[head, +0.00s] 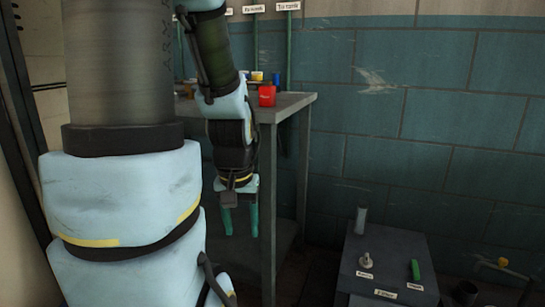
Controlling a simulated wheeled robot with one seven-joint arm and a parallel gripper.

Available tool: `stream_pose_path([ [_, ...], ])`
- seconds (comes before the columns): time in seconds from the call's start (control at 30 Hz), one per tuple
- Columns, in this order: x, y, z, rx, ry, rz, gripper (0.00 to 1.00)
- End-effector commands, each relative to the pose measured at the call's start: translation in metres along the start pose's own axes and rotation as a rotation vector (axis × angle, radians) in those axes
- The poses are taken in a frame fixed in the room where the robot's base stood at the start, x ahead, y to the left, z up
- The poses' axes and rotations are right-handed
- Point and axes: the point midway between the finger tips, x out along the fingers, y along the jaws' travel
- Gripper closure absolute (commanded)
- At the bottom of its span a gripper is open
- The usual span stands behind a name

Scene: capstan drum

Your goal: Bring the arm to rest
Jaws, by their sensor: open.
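My gripper (241,221) hangs pointing down in the head view, left of the picture's middle. Its two green fingers are apart, with nothing between them. It hangs in front of the table's legs, below the level of the tabletop. My arm runs down from the top of the picture to it, and a large part of my arm fills the left side.
A grey table (300,102) stands behind my arm, bearing a red cup (267,95), a yellow item (257,76) and others. At lower right, a dark box (395,243) holds a grey cylinder (361,220), a knob (366,260) and a green peg (415,270). A teal block wall closes the back.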

Motion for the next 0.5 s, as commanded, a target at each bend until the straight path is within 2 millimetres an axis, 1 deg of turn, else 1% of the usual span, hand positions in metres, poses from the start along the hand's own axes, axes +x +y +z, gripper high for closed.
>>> stream_pose_path([
  [0.03,-0.021,0.0,-0.003,0.0,0.0,0.0,0.43],
  [0.17,-0.054,0.0,-0.008,0.0,0.0,0.0,0.43],
  [0.3,-0.099,0.001,-0.014,0.0,-0.001,0.0,0.43],
  [0.47,-0.149,0.001,-0.021,0.0,-0.001,0.0,0.43],
  [0.5,-0.161,0.001,-0.023,0.0,-0.001,0.0,0.43],
])
